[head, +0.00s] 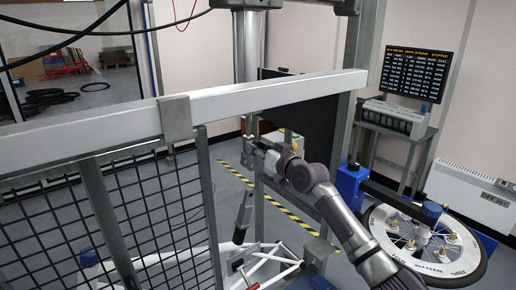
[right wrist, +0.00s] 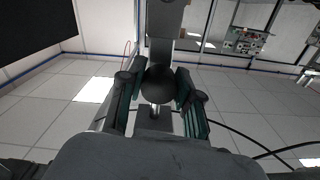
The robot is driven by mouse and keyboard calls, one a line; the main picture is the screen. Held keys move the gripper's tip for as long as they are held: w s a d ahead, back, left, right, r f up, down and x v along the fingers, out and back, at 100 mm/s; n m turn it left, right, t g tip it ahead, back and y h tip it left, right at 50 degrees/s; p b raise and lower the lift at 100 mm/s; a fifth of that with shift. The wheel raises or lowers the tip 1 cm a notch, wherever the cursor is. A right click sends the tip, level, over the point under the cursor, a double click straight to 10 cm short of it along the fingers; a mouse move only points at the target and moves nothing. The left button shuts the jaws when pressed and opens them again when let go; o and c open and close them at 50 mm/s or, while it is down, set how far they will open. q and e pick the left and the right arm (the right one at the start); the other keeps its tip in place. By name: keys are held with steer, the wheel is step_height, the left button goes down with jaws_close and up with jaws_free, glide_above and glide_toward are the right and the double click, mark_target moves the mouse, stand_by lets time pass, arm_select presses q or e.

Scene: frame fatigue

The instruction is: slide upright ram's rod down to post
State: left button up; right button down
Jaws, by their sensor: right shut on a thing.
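The upright ram (head: 247,45) is a grey vertical cylinder at the top centre of the head view. Its rod (head: 252,125) comes down behind the white beam to my right gripper (head: 259,150). In the right wrist view, my right gripper's teal pads are on either side of a dark round knob (right wrist: 157,86), shut on it; a grey bar (right wrist: 165,25) runs beyond it. A dark upright post (head: 243,212) stands on the white frame (head: 265,262), below the gripper and apart from it. The exact grip is too small to tell in the head view. My left gripper is out of view.
A white beam (head: 270,95) crosses in front, above a black mesh guard (head: 155,205). A display screen (head: 415,72) and a heater (head: 470,190) are at the right. Yellow-black tape marks the floor.

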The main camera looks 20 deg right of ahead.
steer(key=shift+f, duration=0.1)
step_height(320, 180, down, 13)
steer(key=b, duration=1.1)
steer(key=shift+b, duration=0.35)
steer(key=shift+f, duration=0.1)
steer(key=c, duration=0.8)
jaws_free()
steer(key=shift+o, duration=0.2)
steer(key=shift+r, duration=0.2)
